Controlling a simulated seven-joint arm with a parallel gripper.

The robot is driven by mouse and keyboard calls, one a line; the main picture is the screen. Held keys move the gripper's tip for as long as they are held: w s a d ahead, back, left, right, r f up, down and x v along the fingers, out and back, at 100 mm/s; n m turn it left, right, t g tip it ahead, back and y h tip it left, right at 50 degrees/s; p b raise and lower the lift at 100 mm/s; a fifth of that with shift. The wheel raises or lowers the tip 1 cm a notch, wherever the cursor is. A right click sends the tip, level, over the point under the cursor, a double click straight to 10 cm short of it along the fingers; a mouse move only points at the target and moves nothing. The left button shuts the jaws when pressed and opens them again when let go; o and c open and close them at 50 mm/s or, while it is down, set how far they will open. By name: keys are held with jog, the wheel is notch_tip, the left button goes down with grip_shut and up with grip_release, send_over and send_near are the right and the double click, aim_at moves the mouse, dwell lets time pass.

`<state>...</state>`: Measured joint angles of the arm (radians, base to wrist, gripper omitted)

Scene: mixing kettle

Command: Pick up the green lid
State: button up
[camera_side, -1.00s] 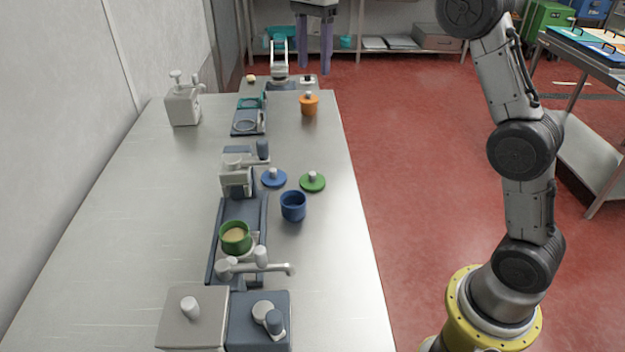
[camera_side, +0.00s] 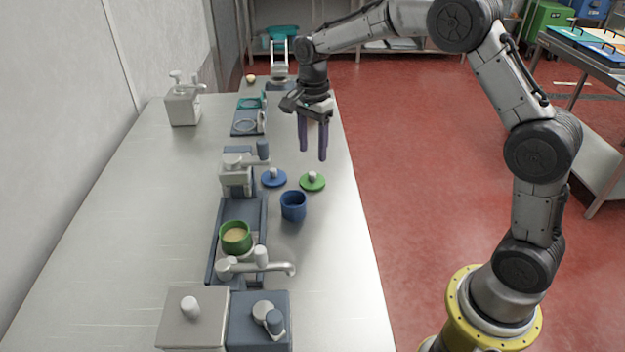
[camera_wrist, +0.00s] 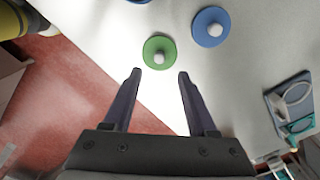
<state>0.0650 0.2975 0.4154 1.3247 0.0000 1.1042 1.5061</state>
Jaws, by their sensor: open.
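The green lid (camera_side: 312,182) is a flat round disc with a pale grey knob, lying on the metal table to the right of the blue lid (camera_side: 273,178). In the wrist view the green lid (camera_wrist: 160,52) lies just beyond the fingertips, centred between them. My gripper (camera_side: 313,156) points down above the table, behind and above the green lid, apart from it. Its two purple fingers are open and empty, as the wrist view also shows (camera_wrist: 160,74).
A blue pot (camera_side: 293,206) stands in front of the lids. A green pot (camera_side: 235,237) with tan contents sits on a dark station at left, by a grey tap (camera_side: 262,262). A dispenser (camera_side: 183,105) stands at the back left. The table's right edge is near the green lid.

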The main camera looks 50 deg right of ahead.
aim_at(312, 173)
jog(key=shift+s+a+f, duration=0.1)
jog(key=shift+f, duration=3.5)
grip_shut()
